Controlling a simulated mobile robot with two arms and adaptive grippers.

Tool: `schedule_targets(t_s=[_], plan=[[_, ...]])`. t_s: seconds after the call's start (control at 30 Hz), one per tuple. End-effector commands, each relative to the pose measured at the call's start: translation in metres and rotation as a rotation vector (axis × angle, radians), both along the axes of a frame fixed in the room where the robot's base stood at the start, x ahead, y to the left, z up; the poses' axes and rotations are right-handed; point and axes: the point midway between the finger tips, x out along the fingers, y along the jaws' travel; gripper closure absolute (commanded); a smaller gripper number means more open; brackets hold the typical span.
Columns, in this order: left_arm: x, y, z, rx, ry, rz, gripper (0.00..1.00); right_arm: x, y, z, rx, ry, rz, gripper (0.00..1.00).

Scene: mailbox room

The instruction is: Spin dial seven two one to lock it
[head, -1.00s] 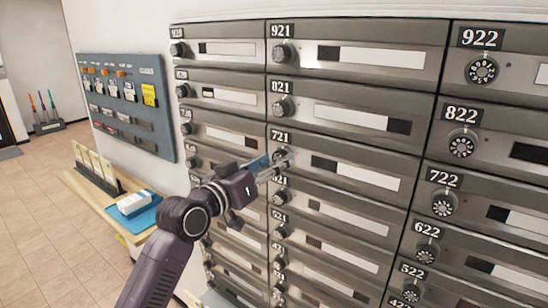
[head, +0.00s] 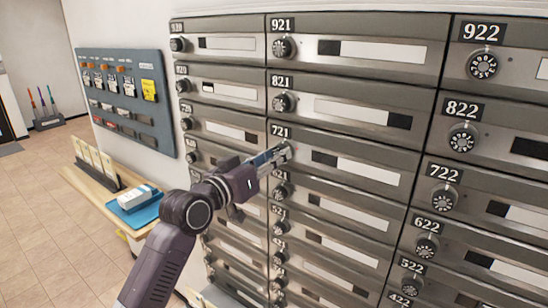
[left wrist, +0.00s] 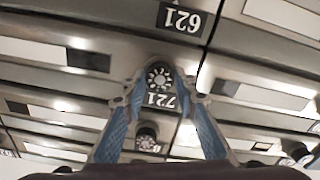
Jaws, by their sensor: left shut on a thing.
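The 721 mailbox (head: 350,170) is in the middle column, with its number plate (head: 281,131) at its upper left. My left gripper (head: 280,155) reaches up from the lower left to its dial, which the fingers mostly hide in the head view. In the left wrist view, which is upside down, the round black dial with white markings (left wrist: 160,78) sits between the tips of my left gripper (left wrist: 158,75). The fingers are shut on the dial's sides. The dial's exact number setting cannot be read. My right gripper is not in view.
Close above is the 821 dial (head: 284,103); the 621 plate (left wrist: 180,18) and more dials lie below. The 722 dial (head: 444,200) is to the right. A wooden shelf (head: 95,190) with a blue tray (head: 140,212) stands at the left. The floor (head: 45,210) there is clear.

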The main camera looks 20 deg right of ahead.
Motion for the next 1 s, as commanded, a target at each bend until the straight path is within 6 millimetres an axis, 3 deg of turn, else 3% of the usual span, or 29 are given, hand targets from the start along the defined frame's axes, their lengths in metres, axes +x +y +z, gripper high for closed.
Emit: schedule_targets(t_s=[0.6,1.0], plan=[[0.001,0.001,-0.003,0.277,-0.352,0.002,0.98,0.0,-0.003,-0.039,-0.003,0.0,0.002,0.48],[0.0,0.001,-0.001,0.511,-0.651,0.001,0.98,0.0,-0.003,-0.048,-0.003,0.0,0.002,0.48]])
